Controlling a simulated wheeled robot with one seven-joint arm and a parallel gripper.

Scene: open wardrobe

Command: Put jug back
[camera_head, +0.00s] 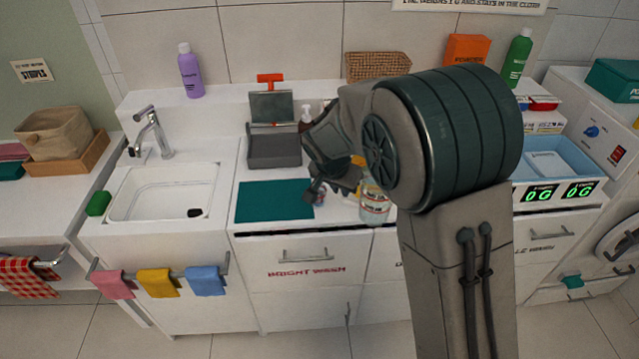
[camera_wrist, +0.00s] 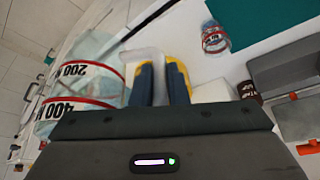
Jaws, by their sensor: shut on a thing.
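The jug is clear, with red bands and black measure marks. In the wrist view the jug (camera_wrist: 80,88) fills the left side, its pale handle between my blue-and-yellow fingers. My gripper (camera_wrist: 163,82) is shut on that handle. In the head view the jug (camera_head: 374,203) shows at the counter's front, right of the teal mat, partly hidden by my arm. My gripper (camera_head: 352,168) is mostly hidden there too. I cannot tell whether the jug's base touches the counter.
A small clear jar (camera_wrist: 214,38) with red bands stands near the teal mat (camera_head: 275,201). Left of my arm are a grey tray (camera_head: 273,148) and the sink (camera_head: 160,193). On the right is a blue scale tray (camera_head: 552,160). A wicker basket (camera_head: 378,66) stands behind.

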